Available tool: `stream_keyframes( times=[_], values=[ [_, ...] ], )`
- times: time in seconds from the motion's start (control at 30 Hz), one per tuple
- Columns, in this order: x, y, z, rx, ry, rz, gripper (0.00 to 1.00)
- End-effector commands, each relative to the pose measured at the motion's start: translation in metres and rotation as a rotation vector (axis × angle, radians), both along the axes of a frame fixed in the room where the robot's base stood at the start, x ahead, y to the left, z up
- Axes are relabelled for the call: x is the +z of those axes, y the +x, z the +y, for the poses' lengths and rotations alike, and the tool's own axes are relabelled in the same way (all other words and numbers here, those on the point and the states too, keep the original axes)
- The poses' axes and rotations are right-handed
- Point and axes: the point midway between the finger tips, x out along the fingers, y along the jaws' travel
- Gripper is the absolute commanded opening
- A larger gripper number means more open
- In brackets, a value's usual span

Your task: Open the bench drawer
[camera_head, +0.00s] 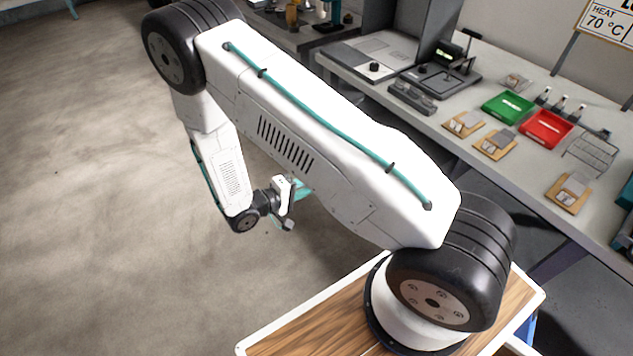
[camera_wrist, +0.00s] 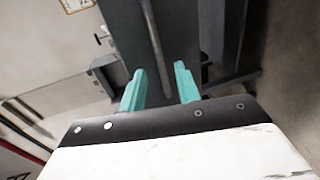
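In the wrist view a dark grey panel (camera_wrist: 122,28), which looks like the drawer front, fills the upper middle. A long grey bar handle (camera_wrist: 151,32) runs along it, nearly upright in the picture. My gripper (camera_wrist: 159,69) has two teal fingers apart, one on each side of the handle's lower end in the picture. I see no clear contact, and the depth between fingertips and handle is hard to judge. In the head view my gripper (camera_head: 290,197) is low beside the bench, partly behind my arm. The drawer is hidden there by my arm.
The bench (camera_head: 455,125) runs along the right in the head view. On it are a green tray (camera_head: 508,107), a red tray (camera_head: 547,129), a wire rack (camera_head: 589,154) and several small wooden boards. Open concrete floor (camera_head: 90,200) lies to the left.

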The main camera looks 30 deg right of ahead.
Motion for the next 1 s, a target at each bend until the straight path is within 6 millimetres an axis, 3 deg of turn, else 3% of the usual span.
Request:
stream_keyframes(
  times=[0.1, 0.27, 0.8, 1.0],
  values=[
    [0.003, -0.001, 0.018, 0.002, 0.001, 0.0, 0.33],
    [0.005, -0.002, 0.028, 0.0, 0.001, 0.0, 0.33],
    [0.006, -0.002, 0.029, 0.0, -0.001, 0.008, 0.33],
    [0.004, -0.012, 0.028, -0.002, -0.001, 0.172, 0.33]
  ],
)
